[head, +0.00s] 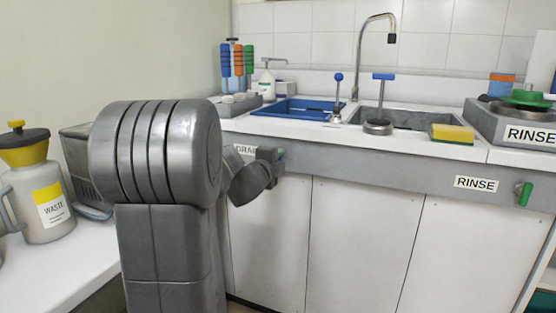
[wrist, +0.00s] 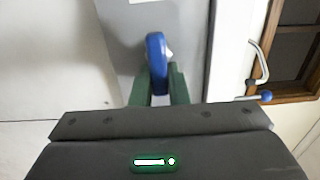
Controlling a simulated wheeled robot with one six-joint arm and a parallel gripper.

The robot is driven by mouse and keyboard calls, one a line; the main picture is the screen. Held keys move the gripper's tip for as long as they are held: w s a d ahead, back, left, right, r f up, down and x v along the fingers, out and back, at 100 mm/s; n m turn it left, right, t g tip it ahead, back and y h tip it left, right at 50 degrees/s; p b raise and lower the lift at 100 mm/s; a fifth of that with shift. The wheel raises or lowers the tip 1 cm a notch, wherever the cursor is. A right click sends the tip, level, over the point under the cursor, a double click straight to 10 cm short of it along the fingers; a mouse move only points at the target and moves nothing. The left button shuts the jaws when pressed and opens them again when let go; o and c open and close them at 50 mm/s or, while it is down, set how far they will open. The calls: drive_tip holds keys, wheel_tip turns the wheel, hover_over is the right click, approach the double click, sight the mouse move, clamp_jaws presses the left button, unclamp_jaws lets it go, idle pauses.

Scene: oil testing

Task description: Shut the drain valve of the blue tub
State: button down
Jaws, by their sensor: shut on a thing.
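The blue tub (head: 291,109) is set into the white counter at the left of the sink area. In the head view, a partly covered label (head: 246,150) is on the grey front panel below it. My gripper (head: 276,156) is at that panel, beside the label. In the wrist view, a blue valve handle (wrist: 156,52) stands out from the grey panel. The green fingers of my gripper (wrist: 160,88) are shut on the lower part of this handle. Its long side runs up and down in that picture. The lower end is hidden behind the gripper body. The head view hides the handle behind my arm.
A green valve handle (head: 524,194) sticks out at the right of the panel, beside a RINSE label (head: 476,183). A tall tap (head: 360,55) stands behind the grey basin (head: 418,118). A WASTE jug (head: 42,200) stands left. The floor before the cabinets is mostly hidden.

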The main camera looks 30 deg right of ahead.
drive_tip(key=shift+f, duration=0.1)
drive_tip(key=c, duration=1.4)
unclamp_jaws()
drive_tip(key=p+v, duration=0.3)
drive_tip(key=v, duration=1)
drive_tip(key=shift+s+a, duration=0.25)
drive_tip(key=shift+s, duration=0.05)
drive_tip(key=b+x, duration=0.3)
drive_tip(key=x, duration=1)
drive_tip(key=shift+w+d, duration=0.3)
drive_tip(key=shift+a, duration=0.1)
